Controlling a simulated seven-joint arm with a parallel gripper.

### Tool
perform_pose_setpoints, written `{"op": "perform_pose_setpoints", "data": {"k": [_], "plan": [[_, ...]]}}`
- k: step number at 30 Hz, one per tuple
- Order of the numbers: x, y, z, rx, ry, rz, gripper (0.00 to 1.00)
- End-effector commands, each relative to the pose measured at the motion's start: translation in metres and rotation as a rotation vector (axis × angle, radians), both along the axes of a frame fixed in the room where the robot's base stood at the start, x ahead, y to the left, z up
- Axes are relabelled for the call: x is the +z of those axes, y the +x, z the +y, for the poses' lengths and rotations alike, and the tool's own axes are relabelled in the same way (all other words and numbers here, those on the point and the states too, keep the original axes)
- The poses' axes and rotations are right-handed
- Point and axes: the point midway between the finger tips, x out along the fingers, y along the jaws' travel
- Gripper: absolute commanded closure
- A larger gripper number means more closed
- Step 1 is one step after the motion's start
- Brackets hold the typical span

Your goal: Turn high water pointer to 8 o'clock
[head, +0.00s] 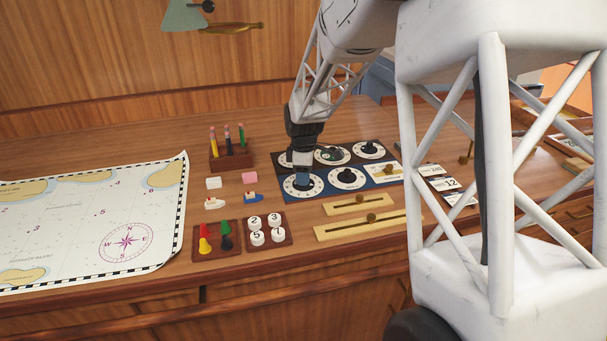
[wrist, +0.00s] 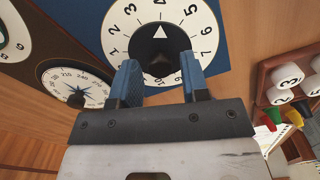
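A white numbered dial (wrist: 196,32) with a black pointer knob (wrist: 158,44) sits on a blue panel in the wrist view. A white triangle on the knob points to the top of the picture, near the 4. My gripper (wrist: 158,62) has its two blue fingers spread, one at each side of the knob's near part; whether they touch it I cannot tell. In the head view my gripper (head: 302,179) is down over the front left dial (head: 290,191) and hides part of it. No label saying high water is legible.
Other dials stand close by, including the front middle one (head: 347,179) and a degree dial (wrist: 59,77). Wooden sliders (head: 345,226), a number-peg block (head: 265,245), a coloured-pawn tray (head: 216,255) and small boats lie around. A chart (head: 90,210) covers the left side.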

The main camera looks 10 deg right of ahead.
Motion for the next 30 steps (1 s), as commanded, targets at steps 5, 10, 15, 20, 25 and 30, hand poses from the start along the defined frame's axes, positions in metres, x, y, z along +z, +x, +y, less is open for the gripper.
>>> {"op": "perform_pose_setpoints", "data": {"k": [5,10,15,20,25,30], "plan": [[0.0001,0.0000,0.0000,0.000,0.000,0.000,0.86],[0.0002,0.0001,0.0001,-0.001,0.000,0.000,0.99],[0.0004,0.0001,0.0001,-0.015,0.000,-0.001,0.99],[0.0007,0.0002,0.0000,-0.057,0.000,-0.001,0.99],[0.0008,0.0003,0.0001,-0.142,0.001,-0.001,0.99],[0.0005,0.0002,0.0002,-0.267,0.000,-0.001,0.99]]}}
